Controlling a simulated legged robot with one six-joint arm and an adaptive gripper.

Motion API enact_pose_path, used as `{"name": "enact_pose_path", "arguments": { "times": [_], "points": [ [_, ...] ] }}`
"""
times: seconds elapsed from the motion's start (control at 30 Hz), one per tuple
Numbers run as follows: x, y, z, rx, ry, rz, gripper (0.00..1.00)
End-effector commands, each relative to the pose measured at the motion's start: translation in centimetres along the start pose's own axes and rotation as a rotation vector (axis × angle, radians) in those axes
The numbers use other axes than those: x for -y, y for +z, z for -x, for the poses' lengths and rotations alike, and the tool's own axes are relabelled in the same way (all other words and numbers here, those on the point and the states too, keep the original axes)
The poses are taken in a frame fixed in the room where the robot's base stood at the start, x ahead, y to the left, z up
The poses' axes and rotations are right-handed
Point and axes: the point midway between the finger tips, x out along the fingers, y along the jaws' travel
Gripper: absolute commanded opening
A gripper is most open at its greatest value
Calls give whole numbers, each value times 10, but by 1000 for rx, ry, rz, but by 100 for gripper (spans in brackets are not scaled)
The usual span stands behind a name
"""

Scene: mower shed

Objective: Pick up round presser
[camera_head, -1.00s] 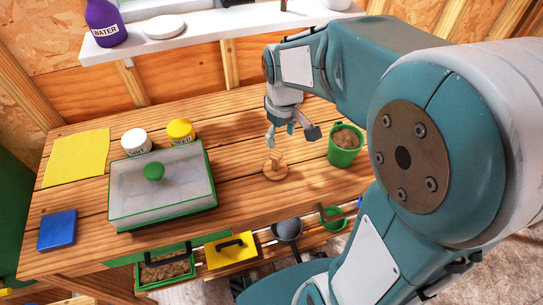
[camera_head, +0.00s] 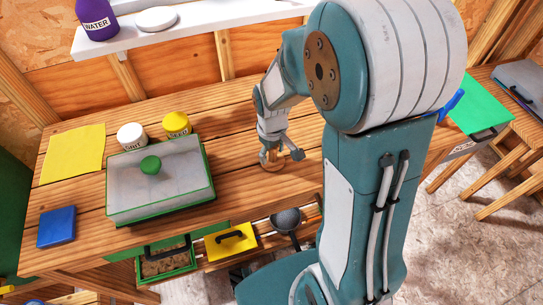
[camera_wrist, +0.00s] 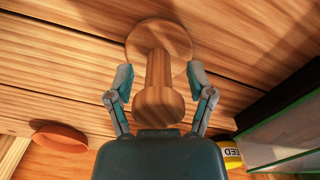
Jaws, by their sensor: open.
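The round presser is a wooden disc with an upright knobbed handle. It stands on the wooden bench in the head view (camera_head: 270,162), partly covered by my gripper. In the wrist view the presser (camera_wrist: 157,80) shows large, with its handle between the two fingers and its disc beyond them. My gripper (camera_wrist: 160,80) is open, with a finger on each side of the handle and a visible gap to both. In the head view my gripper (camera_head: 276,154) is low over the bench at the presser.
A yellow sheet (camera_head: 74,153) and a blue block (camera_head: 57,227) lie farther left. A shelf (camera_head: 200,20) runs along the back wall.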

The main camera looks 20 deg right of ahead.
Motion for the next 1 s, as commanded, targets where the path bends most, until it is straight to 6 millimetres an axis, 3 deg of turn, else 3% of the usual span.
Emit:
{"name": "enact_pose_path", "arguments": {
  "times": [0.17, 0.2, 0.33, 0.37, 0.77, 1.0],
  "points": [
    [1, 0, 0, 0, 1, 0, 69],
    [1, -1, -1, 0, 2, 0, 65],
    [1, -1, 0, 0, 2, 0, 7],
    [1, -1, 0, 0, 2, 0, 0],
    [1, -1, 1, -1, 2, 0, 0],
    [1, -2, 24, -6, 4, 0, 0]
  ]
}}
